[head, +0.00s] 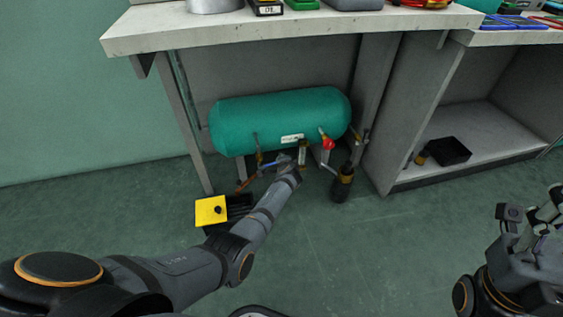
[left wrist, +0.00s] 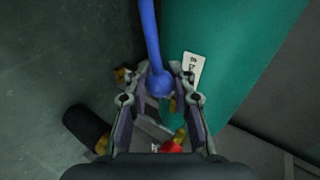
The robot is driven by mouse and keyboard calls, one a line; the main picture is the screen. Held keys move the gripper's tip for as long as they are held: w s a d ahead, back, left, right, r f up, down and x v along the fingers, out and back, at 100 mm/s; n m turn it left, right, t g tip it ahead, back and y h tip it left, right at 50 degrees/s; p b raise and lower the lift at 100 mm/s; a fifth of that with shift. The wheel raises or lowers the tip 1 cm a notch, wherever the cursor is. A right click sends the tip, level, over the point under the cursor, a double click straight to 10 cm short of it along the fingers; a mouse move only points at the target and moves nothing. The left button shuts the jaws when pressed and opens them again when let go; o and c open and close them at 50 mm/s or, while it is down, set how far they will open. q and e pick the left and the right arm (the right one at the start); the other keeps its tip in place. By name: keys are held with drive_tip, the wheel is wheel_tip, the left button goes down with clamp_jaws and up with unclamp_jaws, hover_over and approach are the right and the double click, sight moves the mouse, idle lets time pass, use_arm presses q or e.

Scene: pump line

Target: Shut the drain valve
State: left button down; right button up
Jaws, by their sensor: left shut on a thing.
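A green tank (head: 282,119) lies on its side under the workbench, with valves and pipes below it. A blue valve lever (head: 268,165) shows at the tank's underside. My left gripper (head: 284,160) is at that lever. In the left wrist view, the rounded end of the blue lever (left wrist: 150,40) is between the fingers of my left gripper (left wrist: 160,82), which is shut on it. A red valve handle (head: 328,144) stands to the right of my gripper. My right gripper (head: 530,215) is at the right edge, empty, its fingers apart. No readable label identifies the drain valve.
A yellow plate (head: 211,210) on a dark box stands on the floor left of my left gripper. A dark cylinder (head: 342,184) hangs right of it. Bench legs (head: 189,140) flank the tank. A black tray (head: 449,151) sits on the right shelf. The front floor is clear.

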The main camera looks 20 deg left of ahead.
use_arm(q)
drive_tip(key=shift+s+d+f+m+g+y+b, duration=0.15)
drive_tip(key=shift+f+m+g+y+b, duration=0.15)
drive_tip(key=shift+f+b, duration=0.3)
drive_tip(key=shift+d+f+m+g+y+b, duration=0.1)
drive_tip(key=shift+f+m+g+y+b, duration=0.2)
drive_tip(key=shift+f, duration=0.35)
drive_tip(key=c, duration=1.1)
unclamp_jaws()
drive_tip(key=shift+r, duration=0.15)
drive_tip(key=shift+a+r, duration=0.1)
drive_tip(key=shift+r, duration=0.45)
wheel_tip(320, 180, up, 9)
drive_tip(key=shift+f, duration=0.1)
